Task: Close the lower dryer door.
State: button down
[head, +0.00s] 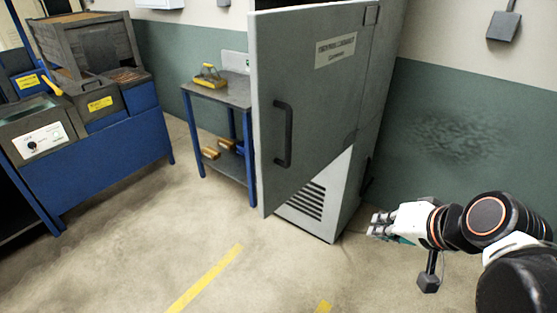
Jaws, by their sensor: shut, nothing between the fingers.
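The tall grey dryer cabinet (335,200) stands against the wall at the centre. Its grey door (310,110) is swung open, hinged on the right, with its free edge out to the left. The door has a dark vertical handle (283,135) and a label plate with small text. Its slanting bottom edge hangs above a vented base panel. Only one door is clearly seen, and the top of the cabinet is out of frame. My gripper (376,225) is shut and empty, to the right of the cabinet base and apart from the door.
A blue-legged side table (225,92) with a yellow-handled tool stands behind the door's left edge. A blue and grey machine (95,150) fills the left. The floor in front is clear, with yellow stripes (205,278). A green and white wall is behind.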

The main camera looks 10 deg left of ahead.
jog(key=w+a+m+y, duration=0.3)
jog(key=w+a+y, duration=0.65)
jog(key=a, duration=0.35)
jog(key=m+t+y+b, duration=0.1)
jog(key=y+b, duration=0.1)
jog(key=b, duration=0.2)
send_near(265, 153)
jog(key=shift+h, duration=0.25)
jog(key=x, duration=0.7)
jog(key=shift+r, duration=0.25)
